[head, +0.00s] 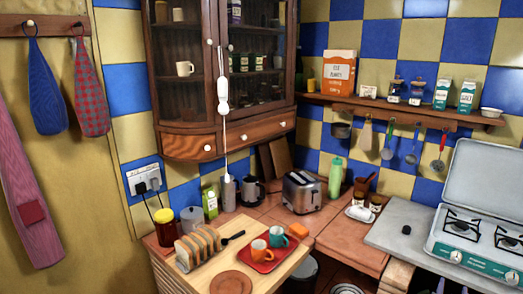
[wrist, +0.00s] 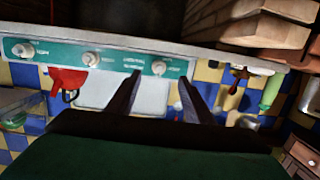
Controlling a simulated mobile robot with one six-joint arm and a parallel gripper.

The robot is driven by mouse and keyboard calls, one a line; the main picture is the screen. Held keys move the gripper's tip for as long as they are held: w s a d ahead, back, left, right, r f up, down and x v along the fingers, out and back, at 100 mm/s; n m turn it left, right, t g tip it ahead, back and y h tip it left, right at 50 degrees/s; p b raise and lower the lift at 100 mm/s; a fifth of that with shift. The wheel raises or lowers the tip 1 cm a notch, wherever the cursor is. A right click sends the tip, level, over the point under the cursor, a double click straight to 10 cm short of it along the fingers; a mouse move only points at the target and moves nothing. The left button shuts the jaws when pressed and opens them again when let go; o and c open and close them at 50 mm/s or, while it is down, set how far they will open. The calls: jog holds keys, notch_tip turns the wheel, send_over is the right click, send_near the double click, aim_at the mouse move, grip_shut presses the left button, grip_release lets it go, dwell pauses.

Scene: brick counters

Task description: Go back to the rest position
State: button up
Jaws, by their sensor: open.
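My gripper (wrist: 159,78) shows in the wrist view as two dark fingers standing apart. It is open, and I see nothing held between the fingers. Past the fingertips is the green front panel of the stove (wrist: 115,62) with its white knobs; whether the fingers touch it, I cannot tell. In the head view my gripper and arm do not show. The stove (head: 470,262) stands there at the right with its lid raised.
The wooden board (head: 187,285) at the front holds a sliced loaf (head: 198,246) and a red tray (head: 255,266) with two mugs. A toaster (head: 302,191) and a green bottle (head: 335,177) stand behind. Brickwork (wrist: 262,22) is close in the wrist view.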

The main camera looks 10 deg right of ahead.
jog(key=w+a+f+n+t+y+b, duration=0.1)
jog(key=w+a+f+n+y, duration=0.15)
jog(key=w+a+f, duration=0.45)
jog(key=w+a+f+n+t+y+b, duration=0.1)
jog(key=w+a+f+t+y, duration=0.15)
jog(key=w+a, duration=0.85)
jog(key=a+f+n+g+y+b, duration=0.1)
jog(key=a+f+g+y, duration=0.1)
jog(key=a+f, duration=0.8)
jog(key=a+f+n+g+y, duration=0.2)
jog(key=a+f, duration=0.5)
jog(key=a, duration=0.6)
jog(key=s+a+f+n+g+y+b, duration=0.25)
jog(key=s+a+f+g, duration=0.35)
jog(key=s+a+f, duration=0.85)
jog(key=s+a+g, duration=0.3)
jog(key=s+g, duration=0.1)
jog(key=s, duration=0.5)
jog(key=s+a+n+g+y, duration=0.1)
jog(key=s+a+g, duration=0.2)
jog(key=s, duration=0.6)
jog(key=shift+a+n+g+p, duration=0.25)
jog(key=shift+n+g+p, duration=0.05)
jog(key=shift+g, duration=0.75)
